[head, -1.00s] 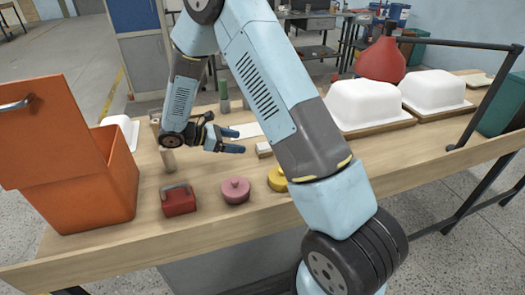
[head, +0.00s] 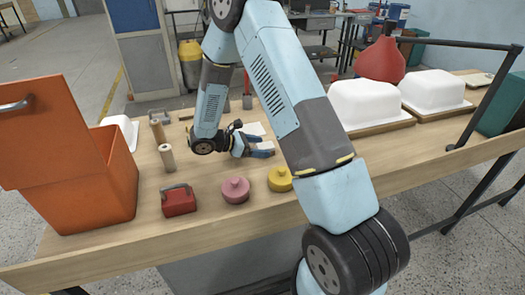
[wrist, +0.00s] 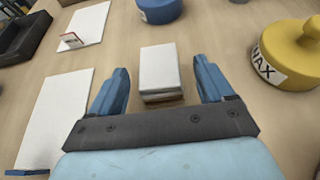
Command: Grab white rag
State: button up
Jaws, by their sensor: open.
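A small white block-like piece with a greyish lower edge, apparently the folded white rag (wrist: 159,66), lies on the wooden bench in the wrist view. My gripper (wrist: 160,88) is open, with one blue finger on each side of it and bare wood showing between. The piece lies mostly ahead, between and beyond the fingertips, and neither finger touches it. I cannot tell the fingers' exact height.
Flat white sheets (wrist: 55,115) lie left of my gripper in the wrist view. A yellow wax pot (wrist: 292,62) stands close on the right, and a blue tin (wrist: 159,9) ahead.

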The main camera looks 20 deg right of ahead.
aim_at(261, 146)
jog(key=shift+x, duration=1.9)
jog(key=shift+w, duration=0.1)
jog(key=c, duration=1)
jog(key=shift+c, duration=0.2)
jog(key=shift+r, duration=0.1)
